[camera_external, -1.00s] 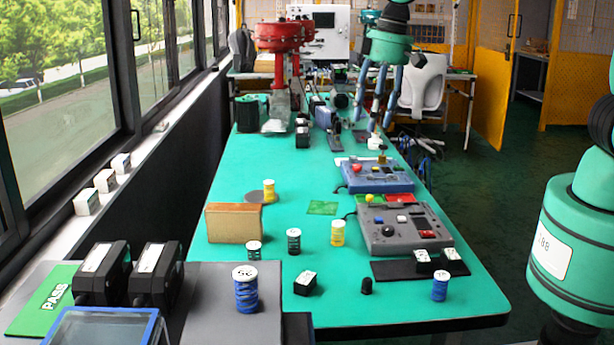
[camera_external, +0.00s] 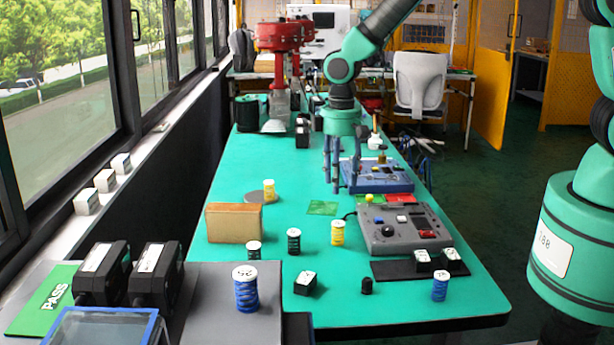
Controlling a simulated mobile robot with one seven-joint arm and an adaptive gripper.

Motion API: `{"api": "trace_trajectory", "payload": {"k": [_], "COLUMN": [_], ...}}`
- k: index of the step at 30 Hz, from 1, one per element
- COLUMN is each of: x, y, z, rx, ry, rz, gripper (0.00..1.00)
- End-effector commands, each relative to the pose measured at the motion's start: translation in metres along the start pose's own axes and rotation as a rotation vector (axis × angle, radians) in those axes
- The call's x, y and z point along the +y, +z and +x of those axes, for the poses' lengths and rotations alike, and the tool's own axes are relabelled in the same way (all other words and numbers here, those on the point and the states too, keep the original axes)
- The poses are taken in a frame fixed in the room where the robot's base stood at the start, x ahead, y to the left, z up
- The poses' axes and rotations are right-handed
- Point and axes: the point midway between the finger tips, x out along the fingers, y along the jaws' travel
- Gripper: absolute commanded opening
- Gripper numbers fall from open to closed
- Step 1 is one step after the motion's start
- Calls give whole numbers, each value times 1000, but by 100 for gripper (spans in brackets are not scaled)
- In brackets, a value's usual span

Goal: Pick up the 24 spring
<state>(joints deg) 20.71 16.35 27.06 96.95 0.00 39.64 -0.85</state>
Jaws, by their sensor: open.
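Several coil springs with white tops stand upright. Two are yellow, one at the back (camera_external: 269,190) and one in the middle (camera_external: 337,233). Two are dark, one near the center (camera_external: 293,242) and one by the tan box (camera_external: 253,251). A blue spring (camera_external: 440,287) stands at the front right, and a larger blue spring (camera_external: 245,290) stands on the grey surface at the front left. I cannot tell which one is marked 24; most labels are too small to read. My gripper (camera_external: 333,188) is open, pointing down and empty above the table, behind the middle yellow spring.
The green table (camera_external: 400,312) holds a tan box (camera_external: 234,223), a blue control box (camera_external: 378,178) beside my gripper and a grey control box (camera_external: 402,230). A black-and-white block (camera_external: 305,284) and a small black knob (camera_external: 367,286) stand near the front. Red machines stand behind.

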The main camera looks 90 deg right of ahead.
Motion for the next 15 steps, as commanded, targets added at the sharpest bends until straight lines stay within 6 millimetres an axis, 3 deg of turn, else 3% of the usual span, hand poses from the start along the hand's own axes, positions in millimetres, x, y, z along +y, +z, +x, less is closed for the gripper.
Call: {"api": "trace_trajectory", "payload": {"k": [8, 15], "x": [0, 0], "y": [0, 1], "z": [4, 30], "rx": [0, -2], "ry": [0, 0], "rz": [0, 0], "gripper": [49, 49]}}
